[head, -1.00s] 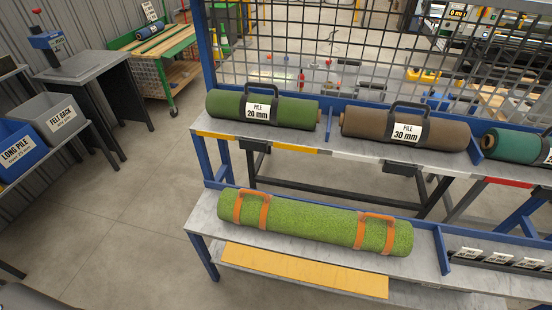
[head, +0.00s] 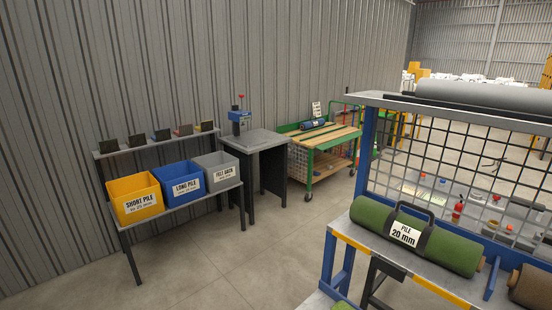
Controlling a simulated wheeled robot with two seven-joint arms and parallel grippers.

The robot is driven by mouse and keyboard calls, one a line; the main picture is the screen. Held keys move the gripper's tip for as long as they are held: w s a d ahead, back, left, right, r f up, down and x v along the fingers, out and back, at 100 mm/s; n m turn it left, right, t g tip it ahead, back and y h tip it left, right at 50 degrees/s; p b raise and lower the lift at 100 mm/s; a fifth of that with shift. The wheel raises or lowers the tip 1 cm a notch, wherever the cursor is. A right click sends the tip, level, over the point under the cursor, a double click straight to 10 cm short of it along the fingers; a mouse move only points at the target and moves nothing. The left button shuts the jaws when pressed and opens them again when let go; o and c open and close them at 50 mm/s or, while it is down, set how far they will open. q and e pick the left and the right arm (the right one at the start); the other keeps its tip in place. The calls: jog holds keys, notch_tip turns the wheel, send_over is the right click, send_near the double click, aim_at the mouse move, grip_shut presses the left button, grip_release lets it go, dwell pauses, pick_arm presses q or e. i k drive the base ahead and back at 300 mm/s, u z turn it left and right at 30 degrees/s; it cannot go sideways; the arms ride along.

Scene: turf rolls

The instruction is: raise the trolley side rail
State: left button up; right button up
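The trolley (head: 312,163) stands against the grey wall in the middle distance. It has a green frame, a wooden slatted top, a mesh lower side and dark wheels. A blue roll with a white label (head: 313,125) lies on its top near the back. Green upright framing shows at its right end (head: 362,122). I cannot tell from here which part is the side rail or whether it is raised. Neither of my grippers is in view.
A rack (head: 355,228) with a green "PILE 20 mm" roll (head: 455,252) stands close at right. A grey table (head: 255,140) carries a blue device. A shelf at left holds yellow (head: 128,182), blue (head: 170,170) and grey bins (head: 210,160). Open floor (head: 240,255) lies between.

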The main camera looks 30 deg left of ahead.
aim_at(343, 140)
jog(key=u, duration=1.95)
jog(key=i, duration=3.45)
jog(key=z, duration=2.25)
jog(key=i, duration=2)
